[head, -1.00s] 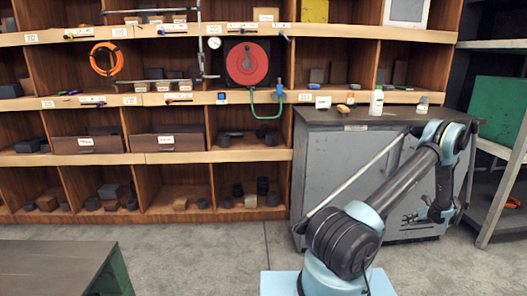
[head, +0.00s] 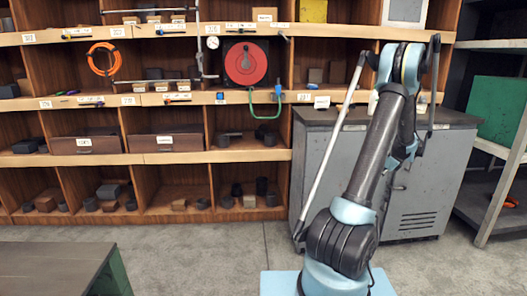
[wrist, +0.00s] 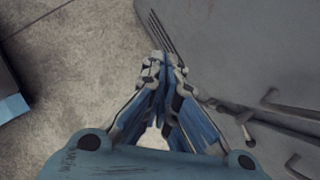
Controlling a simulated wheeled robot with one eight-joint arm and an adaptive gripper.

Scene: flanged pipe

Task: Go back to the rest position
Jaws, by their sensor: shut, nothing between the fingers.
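My gripper (wrist: 165,62) points down in the wrist view, with its blue-and-grey fingers drawn together at the tips and nothing between them. Concrete floor and the grey cabinet front show beyond the fingertips. In the head view my arm stands raised and folded, with its elbow high. The gripper cannot be made out clearly there, as my own arm links cover that area. No flanged pipe can be picked out with certainty.
A grey cabinet (head: 450,185) stands close behind my arm. Its vent slots and handles (wrist: 290,108) show beside the gripper. Wooden shelving (head: 140,200) fills the back. A dark table (head: 50,270) is at front left. Floor (head: 200,255) between is clear.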

